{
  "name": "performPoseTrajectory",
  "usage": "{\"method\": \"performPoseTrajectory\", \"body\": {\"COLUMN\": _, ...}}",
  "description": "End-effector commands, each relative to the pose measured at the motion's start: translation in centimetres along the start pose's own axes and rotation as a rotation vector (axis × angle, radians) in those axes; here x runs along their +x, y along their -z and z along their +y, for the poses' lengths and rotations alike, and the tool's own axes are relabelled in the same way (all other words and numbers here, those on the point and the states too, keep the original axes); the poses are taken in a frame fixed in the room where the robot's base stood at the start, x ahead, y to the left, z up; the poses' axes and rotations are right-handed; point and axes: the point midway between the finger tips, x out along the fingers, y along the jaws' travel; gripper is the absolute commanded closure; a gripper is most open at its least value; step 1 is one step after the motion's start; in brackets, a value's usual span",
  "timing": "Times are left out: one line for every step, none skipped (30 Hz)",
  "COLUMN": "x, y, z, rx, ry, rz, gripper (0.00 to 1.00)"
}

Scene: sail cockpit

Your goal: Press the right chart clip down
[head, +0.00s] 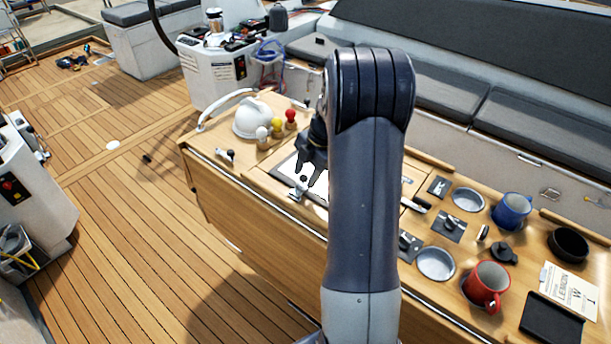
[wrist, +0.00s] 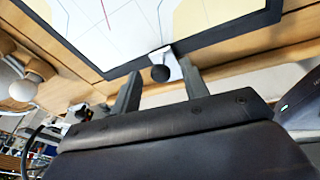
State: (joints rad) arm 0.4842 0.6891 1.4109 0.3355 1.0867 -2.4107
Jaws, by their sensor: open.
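A chart clip (head: 298,194) with a black round knob and a pale metal plate sits at the near edge of the chart (head: 286,170). In the wrist view the clip (wrist: 161,72) appears between my two fingers, apart from both. My gripper (head: 305,179) is open, pointing down just above the clip; its fingers (wrist: 158,70) show in the wrist view with nothing held. The chart (wrist: 110,25) lies in a dark frame. My arm hides much of the chart's right side in the head view, so I cannot tell there whether another clip stands beyond it.
A white dome (head: 251,119) and several coloured knobs (head: 277,126) stand left of the chart. A red mug (head: 486,285), a blue mug (head: 511,209) and cup holders (head: 436,263) are on the right of the wooden table. Deck floor (head: 100,220) is open at left.

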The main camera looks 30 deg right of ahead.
Motion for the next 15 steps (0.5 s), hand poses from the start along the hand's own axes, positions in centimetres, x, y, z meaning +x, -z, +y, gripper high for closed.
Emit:
{"method": "performPoseTrajectory", "body": {"x": -0.7, "y": -0.1, "z": 0.0, "rx": -0.001, "ry": -0.005, "rz": -0.004, "gripper": 0.57}}
{"method": "performPoseTrajectory", "body": {"x": -1.3, "y": -0.1, "z": 0.0, "rx": -0.001, "ry": -0.005, "rz": -0.004, "gripper": 0.57}}
{"method": "performPoseTrajectory", "body": {"x": -2.1, "y": -0.1, "z": 0.0, "rx": -0.001, "ry": -0.005, "rz": -0.005, "gripper": 0.57}}
{"method": "performPoseTrajectory", "body": {"x": -2.7, "y": -0.2, "z": 0.0, "rx": -0.001, "ry": -0.006, "rz": -0.006, "gripper": 0.57}}
{"method": "performPoseTrajectory", "body": {"x": -3.4, "y": -0.2, "z": 0.0, "rx": -0.001, "ry": -0.005, "rz": -0.005, "gripper": 0.57}}
{"method": "performPoseTrajectory", "body": {"x": -4.2, "y": -0.2, "z": 0.0, "rx": 0.0, "ry": -0.005, "rz": -0.006, "gripper": 0.57}}
{"method": "performPoseTrajectory", "body": {"x": -4.8, "y": -0.2, "z": 0.0, "rx": 0.0, "ry": -0.005, "rz": -0.006, "gripper": 0.57}}
{"method": "performPoseTrajectory", "body": {"x": -5.4, "y": -0.2, "z": 0.0, "rx": 0.0, "ry": -0.004, "rz": -0.005, "gripper": 0.57}}
{"method": "performPoseTrajectory", "body": {"x": -6.2, "y": -0.2, "z": 0.0, "rx": 0.0, "ry": -0.004, "rz": -0.005, "gripper": 0.57}}
{"method": "performPoseTrajectory", "body": {"x": -6.7, "y": -0.1, "z": 0.0, "rx": 0.0, "ry": -0.004, "rz": -0.005, "gripper": 0.57}}
{"method": "performPoseTrajectory", "body": {"x": -7.2, "y": -0.1, "z": -0.1, "rx": 0.001, "ry": -0.003, "rz": -0.004, "gripper": 0.57}}
{"method": "performPoseTrajectory", "body": {"x": -7.8, "y": -0.1, "z": 0.0, "rx": 0.001, "ry": -0.003, "rz": -0.004, "gripper": 0.57}}
{"method": "performPoseTrajectory", "body": {"x": -8.2, "y": -0.1, "z": 0.0, "rx": 0.001, "ry": -0.002, "rz": -0.003, "gripper": 0.57}}
{"method": "performPoseTrajectory", "body": {"x": -8.5, "y": -0.1, "z": -0.1, "rx": 0.001, "ry": -0.002, "rz": -0.003, "gripper": 0.57}}
{"method": "performPoseTrajectory", "body": {"x": -8.9, "y": -0.1, "z": -0.1, "rx": 0.001, "ry": -0.001, "rz": -0.002, "gripper": 0.57}}
